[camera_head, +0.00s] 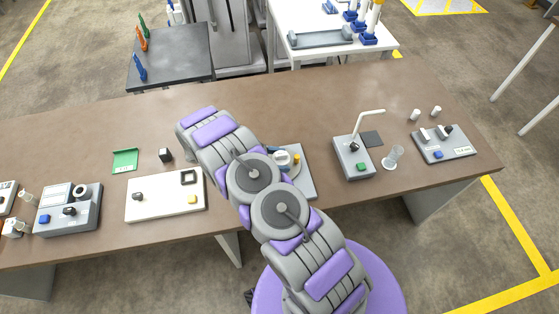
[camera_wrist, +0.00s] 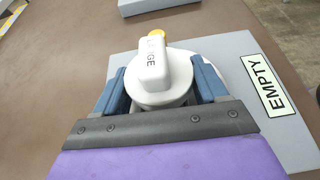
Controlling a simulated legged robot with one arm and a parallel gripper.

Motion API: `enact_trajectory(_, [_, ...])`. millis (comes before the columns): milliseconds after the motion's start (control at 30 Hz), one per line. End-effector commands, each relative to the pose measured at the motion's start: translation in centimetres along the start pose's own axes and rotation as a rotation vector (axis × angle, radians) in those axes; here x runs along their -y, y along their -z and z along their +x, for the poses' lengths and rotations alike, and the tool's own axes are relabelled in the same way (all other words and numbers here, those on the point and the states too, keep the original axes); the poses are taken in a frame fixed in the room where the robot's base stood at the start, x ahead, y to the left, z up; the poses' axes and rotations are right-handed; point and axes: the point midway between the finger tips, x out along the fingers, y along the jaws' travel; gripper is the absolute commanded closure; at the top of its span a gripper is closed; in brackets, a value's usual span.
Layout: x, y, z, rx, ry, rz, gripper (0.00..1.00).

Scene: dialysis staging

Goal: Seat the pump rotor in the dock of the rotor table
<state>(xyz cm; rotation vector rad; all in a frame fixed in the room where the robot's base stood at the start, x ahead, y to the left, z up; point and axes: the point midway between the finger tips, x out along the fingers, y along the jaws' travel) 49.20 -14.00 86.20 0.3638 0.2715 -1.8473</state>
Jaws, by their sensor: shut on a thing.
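A white round piece with a raised block on top, marked "LARGE" (camera_wrist: 153,58), sits between my fingers in the wrist view; it looks like the pump rotor. My gripper (camera_wrist: 160,90) is shut on it, with a blue finger at each side. It is over or on a grey plate (camera_wrist: 235,65) labelled "EMPTY" (camera_wrist: 263,87). A yellow part (camera_wrist: 157,34) shows just behind the piece. In the head view the grey plate (camera_head: 306,186) lies by my arm, which hides part of it. The underside of the piece is hidden, so I cannot tell if it is seated.
On the brown table (camera_head: 240,95), a cream board (camera_head: 165,207) and a grey dial unit (camera_head: 70,215) stand left. A grey box with a bent white tube (camera_head: 350,165), a clear beaker (camera_head: 393,158) and a grey board (camera_head: 443,148) stand right. The back middle is clear.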

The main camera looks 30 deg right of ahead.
Motion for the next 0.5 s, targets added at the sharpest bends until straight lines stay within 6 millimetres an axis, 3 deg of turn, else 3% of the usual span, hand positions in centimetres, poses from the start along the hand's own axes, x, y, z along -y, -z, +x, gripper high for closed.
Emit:
enact_trajectory(200, [0.02,0.28,0.16,0.001,0.0,0.001,0.61])
enact_trajectory(233, [0.03,0.27,0.16,0.001,0.0,0.001,0.27])
enact_trajectory(500, [0.01,0.29,0.09,0.001,0.0,0.001,0.02])
